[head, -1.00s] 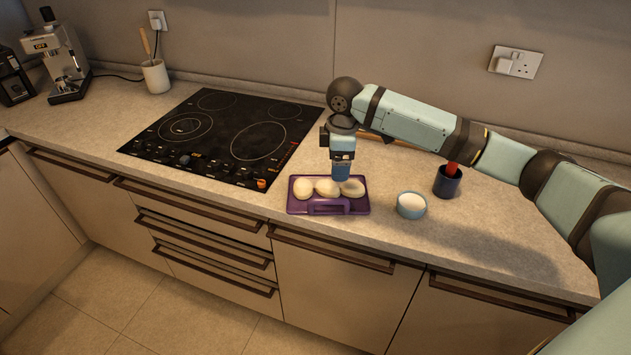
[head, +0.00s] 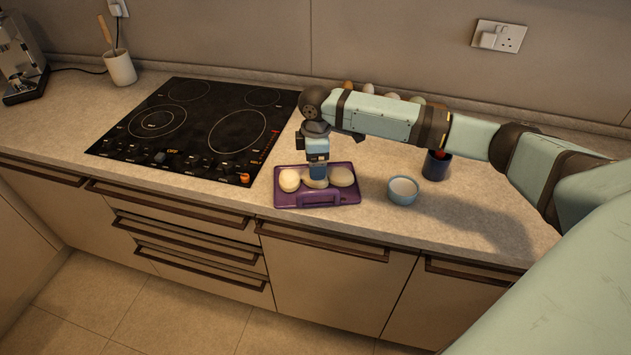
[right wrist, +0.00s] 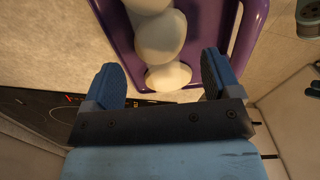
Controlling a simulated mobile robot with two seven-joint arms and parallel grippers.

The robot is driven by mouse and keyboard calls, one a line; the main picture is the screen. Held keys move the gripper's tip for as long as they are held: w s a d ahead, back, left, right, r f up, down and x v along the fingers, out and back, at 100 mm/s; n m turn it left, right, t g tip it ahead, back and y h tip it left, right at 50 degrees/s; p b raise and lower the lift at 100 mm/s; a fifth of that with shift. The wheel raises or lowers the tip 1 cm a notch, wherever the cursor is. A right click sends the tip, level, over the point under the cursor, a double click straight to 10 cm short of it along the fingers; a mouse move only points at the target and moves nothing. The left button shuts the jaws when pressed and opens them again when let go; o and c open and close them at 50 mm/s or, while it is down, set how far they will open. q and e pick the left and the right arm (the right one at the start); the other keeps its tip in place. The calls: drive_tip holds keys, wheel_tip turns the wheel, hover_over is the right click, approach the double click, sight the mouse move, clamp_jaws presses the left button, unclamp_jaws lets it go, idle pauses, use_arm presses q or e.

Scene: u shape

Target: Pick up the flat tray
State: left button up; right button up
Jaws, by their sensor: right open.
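The flat tray (head: 288,200) is purple with a handle at its front edge, and lies on the counter right of the hob. It carries three pale, rounded pieces, one of them at the left (head: 289,180). My right gripper (head: 317,175) points down over the tray's middle piece. In the right wrist view my right gripper (right wrist: 163,76) is open, with its blue fingers apart and a pale piece (right wrist: 168,76) between them. The tray (right wrist: 117,27) shows beyond the fingers. Whether the fingers touch anything is unclear. My left gripper is out of view.
The black hob (head: 195,130) is to the left. Several egg-like things (head: 368,88) show behind my arm. The counter's front edge is close to the tray.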

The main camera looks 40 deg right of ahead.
wheel_tip(320, 180, down, 4)
drive_tip(key=shift+a+f, duration=0.1)
drive_tip(key=shift+f, duration=0.15)
drive_tip(key=shift+c, duration=0.5)
drive_tip(key=c, duration=1.1)
drive_tip(key=shift+w+r, duration=0.1)
drive_tip(key=shift+c, duration=0.6)
